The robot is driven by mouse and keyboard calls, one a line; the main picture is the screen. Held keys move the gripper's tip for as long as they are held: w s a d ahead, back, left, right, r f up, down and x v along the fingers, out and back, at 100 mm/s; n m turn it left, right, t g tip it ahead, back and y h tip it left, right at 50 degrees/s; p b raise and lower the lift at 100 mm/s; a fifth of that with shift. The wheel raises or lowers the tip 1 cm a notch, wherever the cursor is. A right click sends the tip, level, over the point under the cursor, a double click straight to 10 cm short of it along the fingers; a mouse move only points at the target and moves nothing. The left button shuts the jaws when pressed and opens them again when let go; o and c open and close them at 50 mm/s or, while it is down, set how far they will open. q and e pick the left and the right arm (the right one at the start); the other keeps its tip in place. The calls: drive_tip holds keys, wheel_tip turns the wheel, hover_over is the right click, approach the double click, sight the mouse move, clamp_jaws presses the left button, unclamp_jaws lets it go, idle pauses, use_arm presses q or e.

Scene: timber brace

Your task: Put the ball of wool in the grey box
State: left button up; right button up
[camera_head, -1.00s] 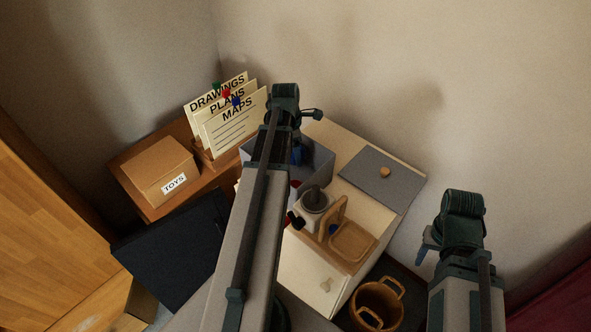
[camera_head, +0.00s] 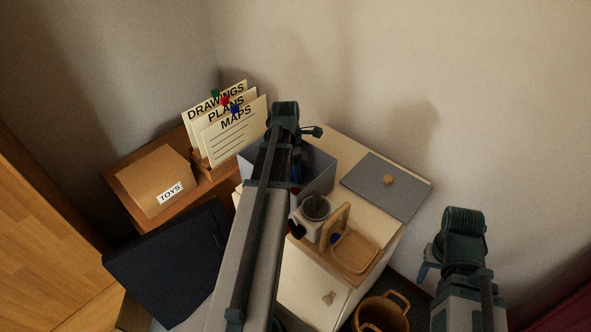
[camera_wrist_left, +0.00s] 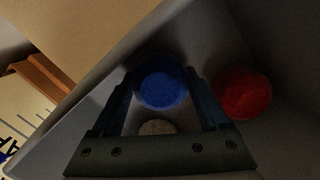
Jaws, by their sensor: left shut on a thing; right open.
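The grey box (camera_head: 320,172) stands open on the cream cabinet, partly hidden by my left arm. My left gripper (camera_wrist_left: 160,85) is down between the grey walls of the box in the left wrist view, shut on a blue ball (camera_wrist_left: 161,88) with a rough, wool-like surface. A red ball (camera_wrist_left: 242,94) lies in the box to its right, and a pale round thing (camera_wrist_left: 157,127) shows low between the fingers. Whether the blue ball touches the floor I cannot tell. My right gripper (camera_head: 425,262) is open and empty, off to the right, beyond the cabinet.
A grey lid (camera_head: 386,187) with a wooden knob lies on the cabinet (camera_head: 312,277). A TOYS box (camera_head: 150,180) and card holder are left. A basket (camera_head: 380,316) sits below right.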

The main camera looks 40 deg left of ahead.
use_arm(q)
drive_tip(key=o, duration=1.4)
drive_tip(key=shift+f, duration=0.1)
drive_tip(key=r+p, duration=0.8)
drive_tip(key=s+a+r+p, duration=0.1)
drive_tip(key=r+p, duration=0.3)
drive_tip(key=shift+r, duration=0.15)
